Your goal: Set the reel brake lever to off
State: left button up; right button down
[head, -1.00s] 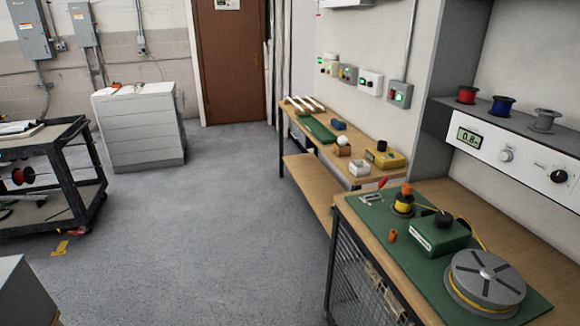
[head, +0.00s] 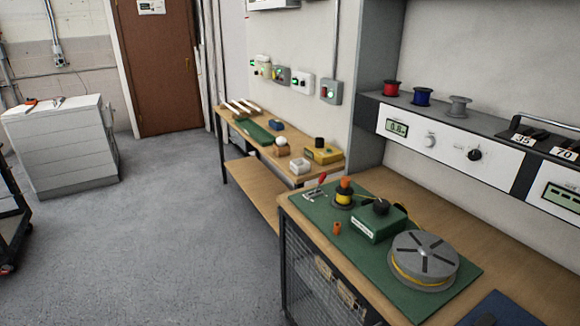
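A grey reel (head: 424,258) wound with yellow wire lies on the green mat (head: 412,301) on the near workbench. A green box with a black knob (head: 378,222) stands beside it, with yellow wire behind. Neither of my grippers is in view.
The far bench (head: 262,138) holds a yellow box, small containers and a green tray. A white panel (head: 453,150) with knobs and spools on top stands behind the near bench. A white cabinet (head: 62,148) stands at left.

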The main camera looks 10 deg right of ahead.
aim_at(324, 175)
jog(key=u, duration=1)
jog(key=i, duration=1.95)
jog(key=z, duration=2.35)
